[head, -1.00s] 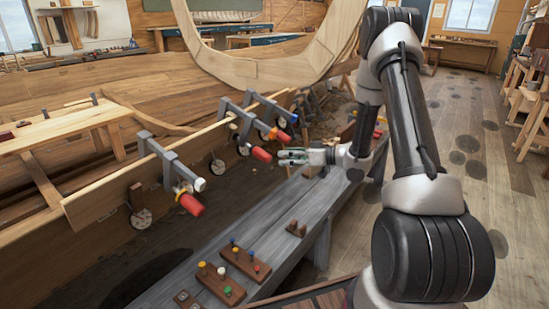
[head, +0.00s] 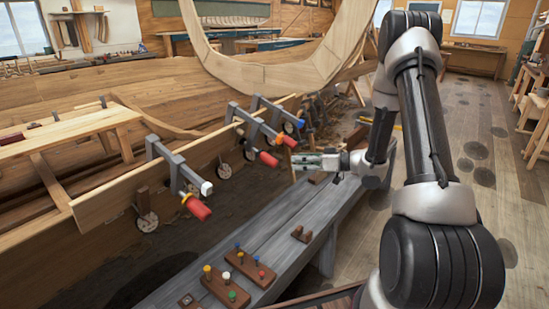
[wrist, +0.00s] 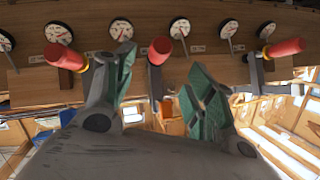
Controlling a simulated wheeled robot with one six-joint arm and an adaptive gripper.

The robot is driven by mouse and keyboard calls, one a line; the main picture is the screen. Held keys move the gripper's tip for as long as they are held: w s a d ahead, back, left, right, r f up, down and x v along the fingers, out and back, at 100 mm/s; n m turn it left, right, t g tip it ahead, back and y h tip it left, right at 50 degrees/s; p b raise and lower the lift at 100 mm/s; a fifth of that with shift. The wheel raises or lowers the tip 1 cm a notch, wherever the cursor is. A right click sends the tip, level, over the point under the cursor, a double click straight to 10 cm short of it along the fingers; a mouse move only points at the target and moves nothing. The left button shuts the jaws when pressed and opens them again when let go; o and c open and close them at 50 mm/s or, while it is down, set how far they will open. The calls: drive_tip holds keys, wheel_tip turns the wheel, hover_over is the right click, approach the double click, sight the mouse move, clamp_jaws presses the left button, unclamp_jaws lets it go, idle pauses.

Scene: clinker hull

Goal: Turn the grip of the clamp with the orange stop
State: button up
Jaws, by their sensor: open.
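The clamp with the orange stop (head: 278,140) is the middle of three grey clamps on the plank edge. Its red grip (head: 268,159) hangs below the stop. My gripper (head: 297,160) is open and empty, just right of that grip in the head view, with a visible gap. The clamp with the white stop (head: 207,188) is nearer, with a red grip (head: 198,209). The clamp with the blue stop (head: 300,123) is farther.
In the wrist view, red grips flank my fingers at left (wrist: 66,56) and right (wrist: 286,47). Round white dials (wrist: 180,29) line the board behind. A grey bench (head: 275,222) below holds brown blocks with coloured pegs (head: 250,267).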

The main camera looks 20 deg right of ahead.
sight(276, 164)
idle(0.5)
drive_tip(key=a+f, duration=0.5)
drive_tip(key=a, duration=0.3)
drive_tip(key=d+r+t, duration=0.1)
drive_tip(key=t, duration=0.1)
drive_tip(key=w+d+r+n+t, duration=0.1)
drive_tip(key=d+t, duration=0.1)
drive_tip(key=shift+w+d+r+h, duration=0.1)
drive_tip(key=shift+w+d+h, duration=0.1)
drive_tip(key=shift+d+h, duration=0.1)
drive_tip(key=shift+w+a+r+n, duration=0.1)
drive_tip(key=shift+w+a+n, duration=0.1)
drive_tip(key=shift+n, duration=0.2)
drive_tip(key=x, duration=0.7)
drive_tip(key=shift+w, duration=0.15)
drive_tip(key=shift+c, duration=0.5)
drive_tip(key=c, duration=0.9)
